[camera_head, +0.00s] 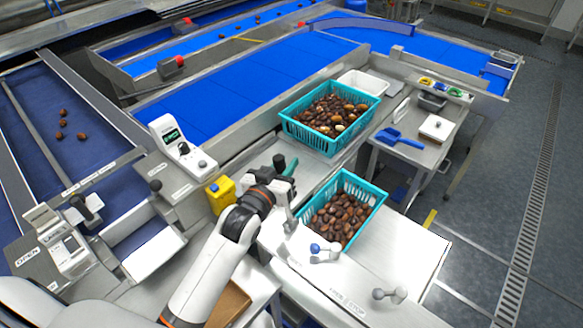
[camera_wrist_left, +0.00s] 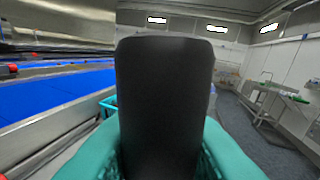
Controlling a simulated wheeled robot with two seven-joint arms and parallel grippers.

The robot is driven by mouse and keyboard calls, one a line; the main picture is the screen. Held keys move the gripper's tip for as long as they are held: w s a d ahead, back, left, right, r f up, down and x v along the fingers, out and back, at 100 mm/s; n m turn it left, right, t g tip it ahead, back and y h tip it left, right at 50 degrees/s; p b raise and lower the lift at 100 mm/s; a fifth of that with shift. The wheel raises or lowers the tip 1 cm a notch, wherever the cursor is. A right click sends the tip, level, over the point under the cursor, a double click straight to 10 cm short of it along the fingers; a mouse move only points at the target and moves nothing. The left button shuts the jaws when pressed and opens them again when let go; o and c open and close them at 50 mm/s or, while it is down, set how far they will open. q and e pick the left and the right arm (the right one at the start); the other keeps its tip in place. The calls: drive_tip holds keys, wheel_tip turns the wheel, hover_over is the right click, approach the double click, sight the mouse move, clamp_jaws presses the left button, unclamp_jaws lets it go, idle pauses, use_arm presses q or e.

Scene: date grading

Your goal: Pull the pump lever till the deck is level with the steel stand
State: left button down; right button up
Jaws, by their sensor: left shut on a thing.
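My left gripper (camera_head: 287,170) is shut on the dark grip of a lever, which I take to be the pump lever (camera_head: 279,161). In the left wrist view the grip (camera_wrist_left: 165,100) stands upright and fills the middle, with teal surfaces on both sides below. A grey shaft shows beneath the gripper in the head view. The pale deck (camera_head: 410,250) lies at the right of the lever and carries a teal crate of dates (camera_head: 372,215). The steel stand (camera_head: 437,155) is beyond it. I cannot tell their exact height difference. My right gripper is not in view.
A second teal crate of dates (camera_head: 286,122) sits farther back beside the blue belt (camera_head: 250,90). A blue scoop (camera_head: 400,138) lies on the stand. A blue-knobbed lever (camera_head: 318,248) and a grey-knobbed one (camera_head: 389,295) are in front. The floor at right is open.

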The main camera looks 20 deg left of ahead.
use_arm(q)
drive_tip(key=shift+w+a+f+n, duration=0.1)
drive_tip(key=shift+w+a+n, duration=0.2)
drive_tip(key=shift+a, duration=0.45)
drive_tip(key=shift+w+a+f+n, duration=0.1)
drive_tip(key=shift+w+a+n, duration=0.1)
drive_tip(key=shift+a+n, duration=0.35)
drive_tip(key=shift+a, duration=0.15)
drive_tip(key=a, duration=0.1)
drive_tip(key=a+f+n, duration=0.1)
drive_tip(key=w+a+g, duration=0.1)
drive_tip(key=shift+w+a+f+n, duration=0.1)
drive_tip(key=shift+a+f+n, duration=0.05)
drive_tip(key=shift+f+n, duration=0.2)
drive_tip(key=shift+r, duration=0.1)
drive_tip(key=d, duration=0.1)
drive_tip(key=d+r+m, duration=0.1)
drive_tip(key=s+d+m, duration=0.1)
drive_tip(key=shift+d+r+t, duration=0.15)
drive_tip(key=shift+t, duration=0.25)
